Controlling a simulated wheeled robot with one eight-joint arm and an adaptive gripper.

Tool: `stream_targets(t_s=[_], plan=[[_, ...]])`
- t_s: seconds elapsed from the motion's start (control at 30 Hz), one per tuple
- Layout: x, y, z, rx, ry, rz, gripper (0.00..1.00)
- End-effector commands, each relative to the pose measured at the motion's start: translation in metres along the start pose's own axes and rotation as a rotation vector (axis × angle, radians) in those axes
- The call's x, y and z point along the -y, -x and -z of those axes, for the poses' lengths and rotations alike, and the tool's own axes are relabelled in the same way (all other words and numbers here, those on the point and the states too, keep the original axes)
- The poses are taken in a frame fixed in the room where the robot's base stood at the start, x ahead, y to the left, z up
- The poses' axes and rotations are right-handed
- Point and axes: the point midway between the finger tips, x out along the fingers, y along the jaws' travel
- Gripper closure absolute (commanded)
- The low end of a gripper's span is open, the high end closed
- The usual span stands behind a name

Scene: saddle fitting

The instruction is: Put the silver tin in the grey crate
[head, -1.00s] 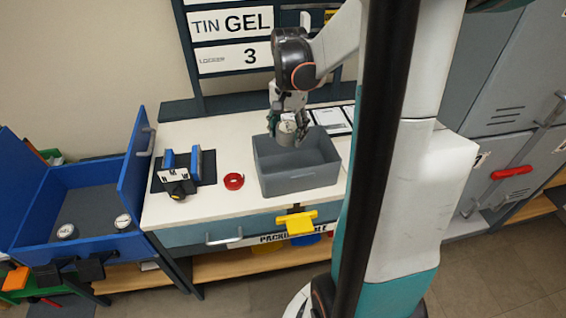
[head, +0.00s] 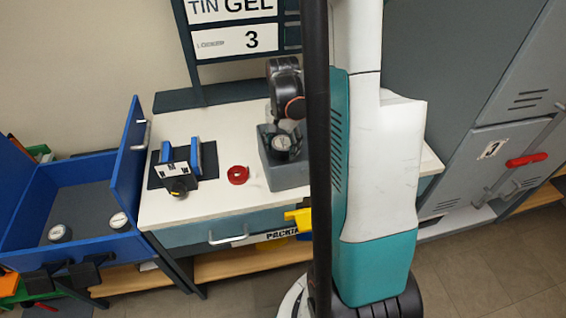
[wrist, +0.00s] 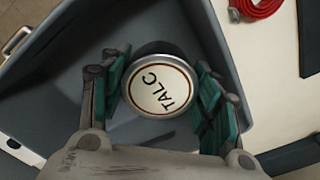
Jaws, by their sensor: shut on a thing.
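The silver tin (wrist: 158,88) has a pale round lid marked TALC with a dark ring. My gripper (wrist: 163,86) is shut on it, with green pads on both sides. In the head view, the tin (head: 283,143) is upright within the opening of the grey crate (head: 288,177). In the wrist view, the crate wall (wrist: 203,40) runs close beside the right finger. I cannot tell whether the tin touches the crate floor. My black column hides the crate's right part and part of my gripper in the head view.
A blue and black fixture (head: 178,168) stands farther left. A blue drawer (head: 75,250) holds two tins (head: 58,232). Grey lockers (head: 490,150) stand right. A board reads TIN GEL, locker 3.

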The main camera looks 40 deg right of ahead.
Motion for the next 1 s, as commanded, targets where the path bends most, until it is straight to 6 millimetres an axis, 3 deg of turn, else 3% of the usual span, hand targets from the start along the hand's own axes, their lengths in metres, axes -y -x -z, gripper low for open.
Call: stream_targets(t_s=[0.27, 0.5, 0.93, 0.97, 1.0], plan=[[0.000, -0.021, 0.000, 0.000, 0.000, 0.000, 0.72], [0.000, -0.055, 0.000, 0.000, 0.000, 0.000, 0.72], [0.000, -0.061, 0.000, 0.000, 0.000, 0.000, 0.72], [0.000, -0.060, 0.000, 0.000, 0.000, 0.000, 0.39], [0.000, -0.060, 0.000, 0.000, 0.000, 0.000, 0.35]])
